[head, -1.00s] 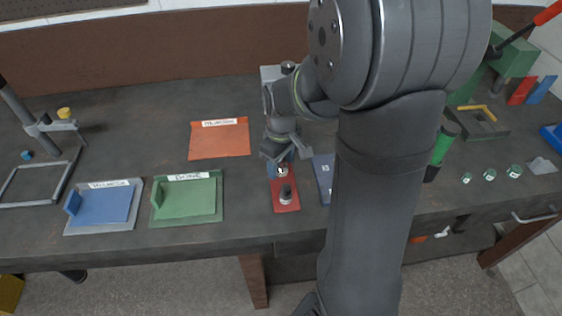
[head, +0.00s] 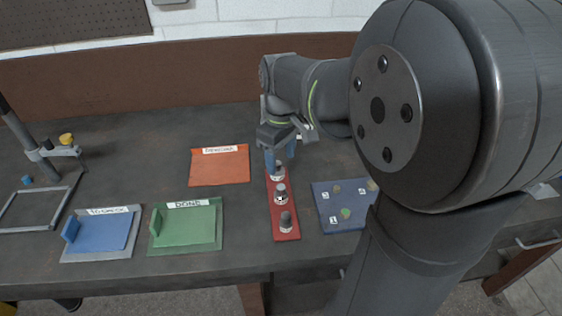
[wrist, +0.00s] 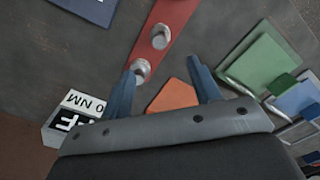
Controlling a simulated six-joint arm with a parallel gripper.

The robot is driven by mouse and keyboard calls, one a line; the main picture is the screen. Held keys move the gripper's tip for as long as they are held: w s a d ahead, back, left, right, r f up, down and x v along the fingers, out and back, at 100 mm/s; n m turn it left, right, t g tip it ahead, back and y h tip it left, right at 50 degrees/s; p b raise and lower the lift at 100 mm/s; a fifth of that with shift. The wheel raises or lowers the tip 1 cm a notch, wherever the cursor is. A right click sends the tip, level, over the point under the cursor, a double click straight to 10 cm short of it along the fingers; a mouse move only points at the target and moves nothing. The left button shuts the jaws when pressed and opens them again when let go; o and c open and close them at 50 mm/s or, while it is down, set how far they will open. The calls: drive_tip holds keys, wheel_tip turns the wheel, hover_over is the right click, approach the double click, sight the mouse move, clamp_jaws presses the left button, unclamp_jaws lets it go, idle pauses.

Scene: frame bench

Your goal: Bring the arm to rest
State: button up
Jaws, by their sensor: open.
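My gripper (head: 280,157) is over the far end of a red strip (head: 283,207) on the bench. Its two blue fingers stand apart in the wrist view (wrist: 163,85), with nothing held between them. Three small silver-and-dark knobs stand in a row on the strip: a near one (head: 286,222), a middle one (head: 280,192) and a far one (head: 278,173) close to the fingers. In the wrist view the far knob (wrist: 140,69) lies beside one fingertip; I cannot tell the exact gap.
A blue numbered board (head: 328,222) lies right of the strip. To the left are an orange mat (head: 219,170), a green tray (head: 186,228) labelled DONE and a blue tray (head: 102,235). A white lettered block (wrist: 68,120) shows in the wrist view. My arm hides the bench's right side.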

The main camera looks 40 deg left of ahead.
sight(281, 187)
wheel_tip(281, 187, down, 13)
drive_tip(key=shift+r, duration=2.25)
